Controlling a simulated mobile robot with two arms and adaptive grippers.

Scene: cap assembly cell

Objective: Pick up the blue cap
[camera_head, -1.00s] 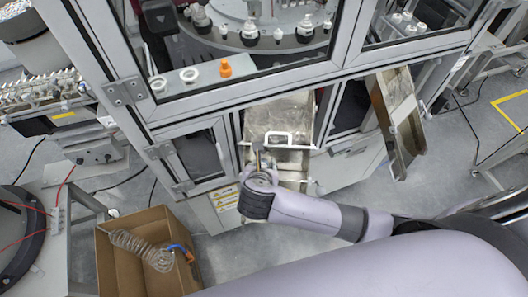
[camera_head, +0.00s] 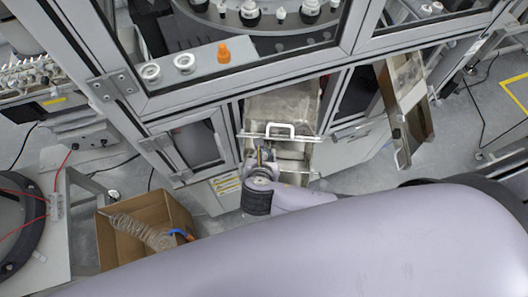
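I see no blue cap in this view. My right gripper (camera_head: 260,152) is at the front of the metal chute (camera_head: 282,103), by its lower section below the white handle. It is small and seen from behind the wrist, so I cannot tell whether its fingers are open or shut, or whether anything is between them. The wrist hides part of the chute. My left gripper is not in view.
An orange cap (camera_head: 223,53) and two white rings (camera_head: 184,63) sit on a ledge behind the machine's frame. A cardboard box (camera_head: 118,239) at lower left holds a coiled hose with a blue part. A second chute (camera_head: 406,95) stands at right.

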